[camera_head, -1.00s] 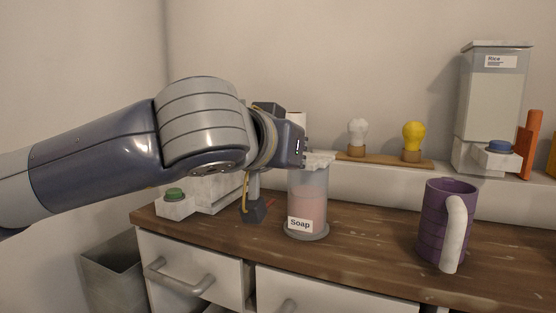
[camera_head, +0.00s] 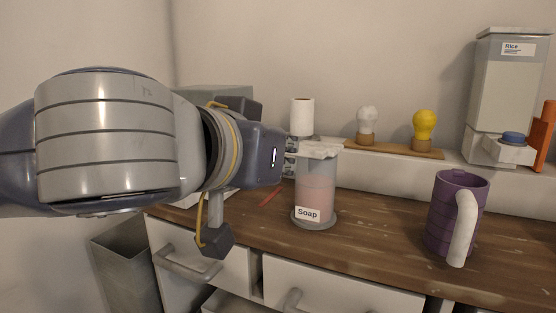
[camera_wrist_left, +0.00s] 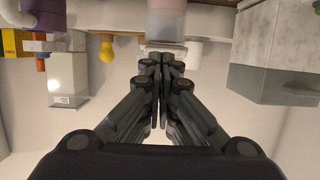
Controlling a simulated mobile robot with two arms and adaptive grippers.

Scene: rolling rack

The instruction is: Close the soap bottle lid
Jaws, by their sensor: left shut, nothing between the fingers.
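The soap bottle (camera_head: 315,188) stands upright on the wooden counter, clear with pink soap inside and a "Soap" label. Its white lid (camera_head: 319,149) lies about flat across the top; I cannot tell if it is fully seated. My left gripper comes in from the left at lid height, its fingers mostly hidden by my wrist in the head view. In the left wrist view the fingers (camera_wrist_left: 163,62) are shut and empty, pointing at the bottle (camera_wrist_left: 166,20), with the lid just beyond the tips. Contact cannot be told. My right gripper is out of view.
A purple mug (camera_head: 457,215) stands to the right. A white roll (camera_head: 301,117), two bulbs on a wooden board (camera_head: 375,147) and a rice dispenser (camera_head: 507,85) are behind. A grey bin (camera_head: 125,268) stands below left. The counter between bottle and mug is clear.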

